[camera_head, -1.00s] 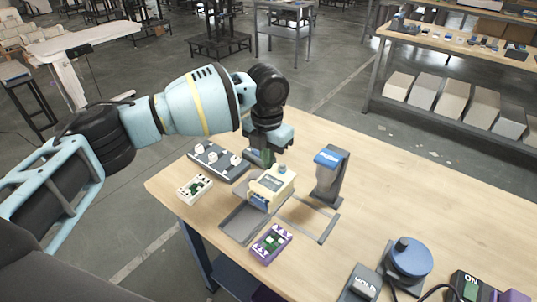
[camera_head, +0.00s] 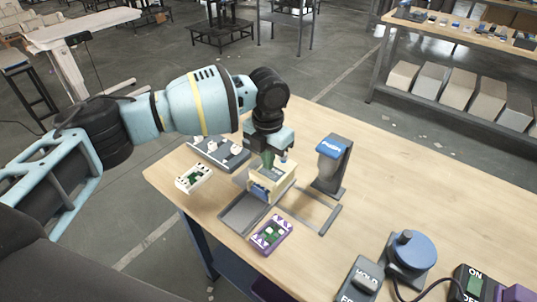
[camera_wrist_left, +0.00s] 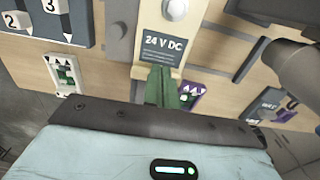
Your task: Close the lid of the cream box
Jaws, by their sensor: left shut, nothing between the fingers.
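The cream box (camera_head: 284,190) stands near the table's left end, with a blue part (camera_head: 259,191) on its front. In the left wrist view a cream panel (camera_wrist_left: 151,73) carries a dark "24 V DC" label and a round metal knob (camera_wrist_left: 175,9). My left gripper (camera_head: 268,160) is shut and empty, pointing down over the box's top. Its green fingertips (camera_wrist_left: 160,73) show at the label's lower edge; I cannot tell whether they touch. The gripper hides part of the box top, so the lid's exact angle is unclear. My right gripper is out of view.
A grey tray (camera_head: 231,217) and purple-edged board (camera_head: 271,234) lie in front. A cream board (camera_head: 193,178) and grey block with white knobs (camera_head: 209,148) are left. A blue-topped stand (camera_head: 332,167) rises close right.

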